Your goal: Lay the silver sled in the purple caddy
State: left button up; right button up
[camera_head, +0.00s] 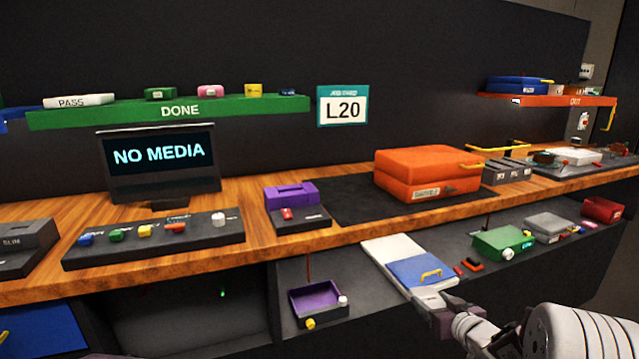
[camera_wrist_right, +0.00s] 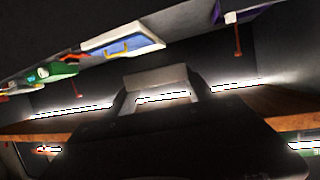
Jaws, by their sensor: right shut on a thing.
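My right gripper (camera_head: 436,303) is at the lower right of the head view, shut on a small silver-grey piece (camera_head: 428,293) that looks like the silver sled. The fingers hide part of it. In the right wrist view a grey block (camera_wrist_right: 157,77) shows at the jaws. The purple caddy (camera_head: 318,301), an open tray, is on the lower shelf to the left of the gripper, clearly apart from it. Its inside looks empty. Part of it shows at the top right of the wrist view (camera_wrist_right: 250,12). My left gripper is out of view.
A white panel with a blue lid (camera_head: 422,271) lies on the shelf just behind the gripper. A green box (camera_head: 503,241) is farther right. A purple slotted box (camera_head: 291,194) and an orange case (camera_head: 430,170) stand on the wooden desk (camera_head: 150,264) above.

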notch_tip(320, 180, up, 31)
jog(key=p, duration=2.9)
jog(key=shift+r+p, duration=0.15)
jog(key=shift+p, duration=0.15)
